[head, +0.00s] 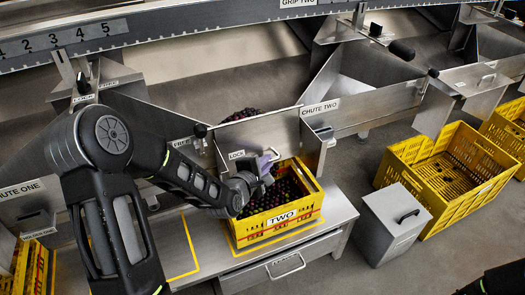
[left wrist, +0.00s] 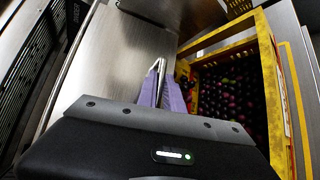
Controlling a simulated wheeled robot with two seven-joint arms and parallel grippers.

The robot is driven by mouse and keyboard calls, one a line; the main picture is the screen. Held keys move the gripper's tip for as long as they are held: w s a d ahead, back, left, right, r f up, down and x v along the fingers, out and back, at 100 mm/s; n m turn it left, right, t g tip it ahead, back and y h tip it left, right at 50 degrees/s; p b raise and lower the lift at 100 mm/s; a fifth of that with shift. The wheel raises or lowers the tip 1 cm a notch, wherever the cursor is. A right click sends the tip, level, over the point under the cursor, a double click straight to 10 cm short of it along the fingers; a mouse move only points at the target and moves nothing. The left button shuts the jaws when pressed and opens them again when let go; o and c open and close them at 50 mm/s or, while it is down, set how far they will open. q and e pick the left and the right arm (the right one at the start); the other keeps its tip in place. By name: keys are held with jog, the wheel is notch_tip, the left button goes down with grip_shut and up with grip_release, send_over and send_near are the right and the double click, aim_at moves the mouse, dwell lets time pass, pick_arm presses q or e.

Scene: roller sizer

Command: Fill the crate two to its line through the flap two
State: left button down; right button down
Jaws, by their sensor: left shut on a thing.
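Crate two (head: 258,237) is yellow, labelled TWO, and stands on the metal shelf below chute two (head: 345,108). Dark red and purple round fruit (head: 288,188) lies in it, and it also shows in the left wrist view (left wrist: 225,95). My left gripper (head: 268,165) is above the crate's back left part, at the chute's mouth. In the left wrist view its purple fingers (left wrist: 162,90) are closed on a thin metal handle (left wrist: 155,68), seemingly that of flap two. More fruit (head: 240,115) shows behind the chute's front plate. My right gripper is not in view.
Empty yellow crates (head: 440,215) stand on the floor at the right. A grey lidded box (head: 393,222) with a black handle is beside the shelf. A drawer handle (head: 285,266) sticks out below crate two. FREE and LOCK labels are left of the chute.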

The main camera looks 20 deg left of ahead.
pick_arm(q)
jog(key=shift+s+d+r+n+g+p, duration=0.3)
jog(key=shift+s+d+r+g+p, duration=0.05)
jog(key=shift+s+d+g+p, duration=0.1)
jog(key=c, duration=1.5)
grip_release()
jog(key=shift+w, duration=0.1)
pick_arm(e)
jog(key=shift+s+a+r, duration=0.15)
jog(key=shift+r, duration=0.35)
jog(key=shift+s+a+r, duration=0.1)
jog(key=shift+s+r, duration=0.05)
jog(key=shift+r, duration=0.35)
pick_arm(q)
jog(key=shift+r, duration=0.1)
